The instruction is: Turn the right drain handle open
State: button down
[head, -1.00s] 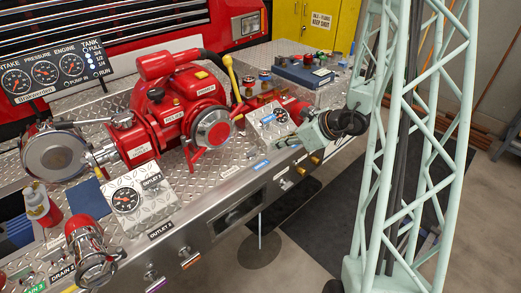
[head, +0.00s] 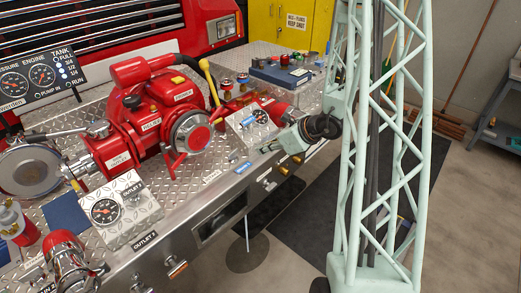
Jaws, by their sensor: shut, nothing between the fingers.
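My gripper (head: 268,149) is shut and empty, held over the front edge of the pump panel near the right gauge plate (head: 247,129). It points left, and its tips are just in front of the plate. Below it on the steel front face are small fittings: a silver one (head: 266,184) and a brass one (head: 284,170). I cannot tell which of these, if any, is the right drain handle. My gripper is above them and appears apart from them. A blue label (head: 242,168) sits on the edge left of them.
The red pump (head: 150,120) stands on the diamond-plate deck behind. The left gauge plate (head: 128,207) and an orange-tipped handle (head: 176,267) are at the front left. The floor before the panel is open, with a dark mat (head: 300,235).

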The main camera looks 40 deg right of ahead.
jog(key=b, duration=0.2)
send_near(237, 153)
jog(key=f, duration=0.4)
jog(key=shift+w+a, duration=0.2)
jog(key=shift+w, duration=0.2)
jog(key=shift+w+a, duration=0.3)
jog(key=shift+w, duration=0.45)
jog(key=shift+w+a, duration=0.25)
jog(key=shift+w, duration=0.55)
jog(key=shift+w+a+r, duration=0.1)
jog(key=shift+p, duration=0.3)
